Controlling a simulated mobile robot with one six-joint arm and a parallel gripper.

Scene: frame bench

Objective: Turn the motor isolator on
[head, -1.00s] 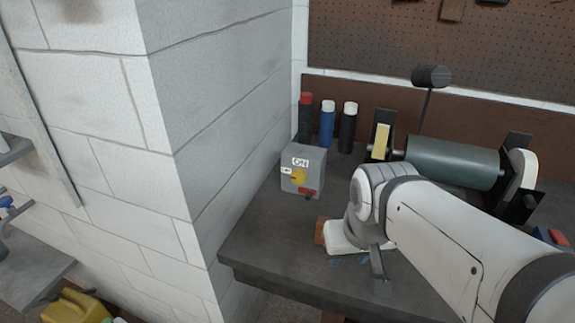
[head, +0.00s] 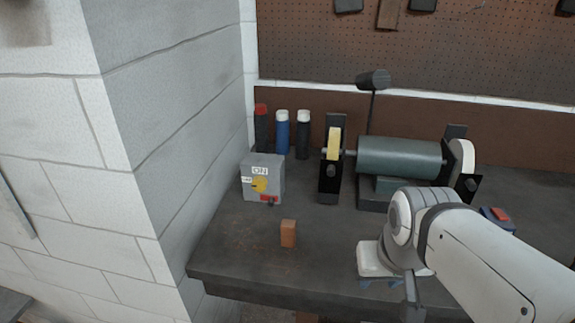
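The motor isolator (head: 277,172) is a grey box on the bench near the wall corner. Its front has a yellow rotary knob (head: 259,185), an ON label (head: 260,170) above it and a small label, seemingly OFF, to its left. The knob's exact pointing is too small to tell. A red piece (head: 268,198) with a dark part sits low on the front. My gripper (head: 378,262) is over the bench, right of and nearer than the isolator, apart from it. Its fingers are mostly hidden, so their opening does not show.
A small wooden block (head: 288,234) stands between my gripper and the isolator. Several cans, including a blue one (head: 282,133), stand behind the isolator. A bench grinder (head: 400,158) with a lamp (head: 373,80) is to the right. A block wall (head: 180,100) bounds the left.

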